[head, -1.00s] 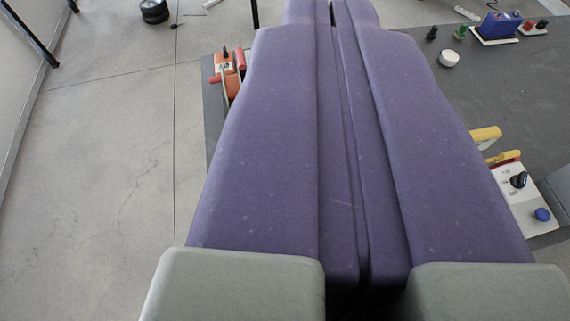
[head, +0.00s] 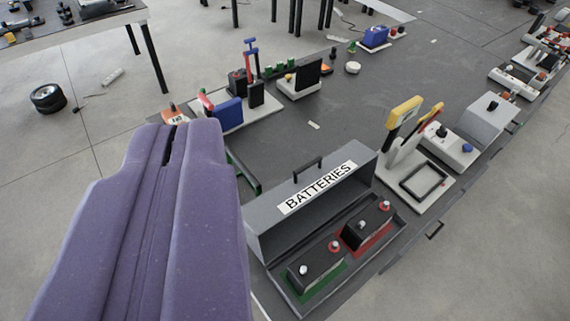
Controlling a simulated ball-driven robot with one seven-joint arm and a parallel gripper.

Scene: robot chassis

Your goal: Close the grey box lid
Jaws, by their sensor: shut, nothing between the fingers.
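The grey box (head: 397,222) stands open on the dark grey chassis. Its grey lid (head: 268,222) is raised at the back, with a black handle (head: 308,167) on top and a white label (head: 318,187) reading BATTERIES. Inside lie a battery on a green base (head: 314,268) and a battery on a red base (head: 366,226). My purple gripper (head: 175,130) fills the lower left, with its fingers together and empty. It is left of the lid in the picture and hides part of the chassis; I cannot tell the gap in depth.
A blue block with a red lever (head: 228,112) and a white unit with a black panel (head: 300,85) stand behind.

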